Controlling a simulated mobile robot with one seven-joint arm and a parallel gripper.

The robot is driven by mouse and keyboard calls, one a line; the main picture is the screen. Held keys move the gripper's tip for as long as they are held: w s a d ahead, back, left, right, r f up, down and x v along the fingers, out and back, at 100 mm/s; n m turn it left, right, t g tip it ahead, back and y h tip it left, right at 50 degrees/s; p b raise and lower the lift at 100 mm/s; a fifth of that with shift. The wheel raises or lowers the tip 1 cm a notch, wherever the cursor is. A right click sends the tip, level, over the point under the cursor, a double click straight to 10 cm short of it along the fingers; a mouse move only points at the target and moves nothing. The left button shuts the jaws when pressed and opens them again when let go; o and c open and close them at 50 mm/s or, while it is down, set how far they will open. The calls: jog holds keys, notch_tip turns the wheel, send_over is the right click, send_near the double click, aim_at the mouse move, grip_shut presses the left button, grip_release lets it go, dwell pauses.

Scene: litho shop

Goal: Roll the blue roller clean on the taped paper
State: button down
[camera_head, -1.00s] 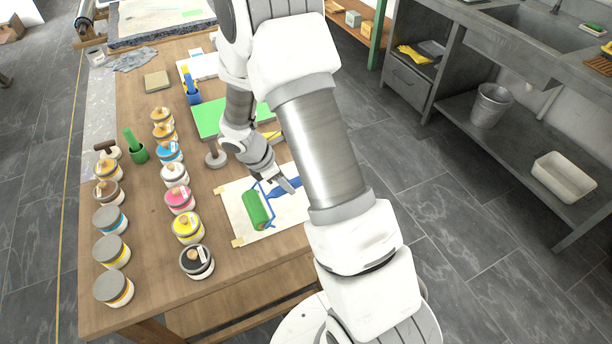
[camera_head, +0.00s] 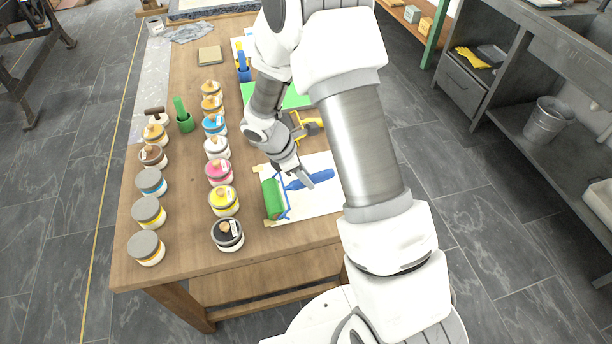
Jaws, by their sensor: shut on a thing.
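The blue roller has a blue frame and handle (camera_head: 322,178) and a green sleeve (camera_head: 273,199). Its sleeve is at the left part of the white taped paper (camera_head: 318,203), close to the left edge; contact with the paper is hard to confirm. My gripper (camera_head: 303,181) is shut on the roller's handle, above the paper. My wrist hides part of the handle and of the paper's far edge. Tape shows at the paper's left corners. I see no clear ink marks on the bare paper.
Several ink cans (camera_head: 223,201) stand in two rows left of the paper. A green holder (camera_head: 185,121) and a blue holder (camera_head: 244,72) stand farther back. A green sheet (camera_head: 297,98) and a yellow-handled tool (camera_head: 309,127) lie behind my wrist. The table's front edge is near the paper.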

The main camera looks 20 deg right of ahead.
aim_at(317, 175)
jog(key=shift+f+b, duration=0.55)
jog(key=shift+f, duration=0.15)
jog(key=shift+r, duration=0.1)
jog(key=d, duration=0.3)
jog(key=shift+d, duration=0.15)
jog(key=shift+d+p, duration=0.4)
jog(key=shift+d, duration=3.95)
jog(key=d+p, duration=0.2)
jog(key=d, duration=0.9)
jog(key=shift+d, duration=0.3)
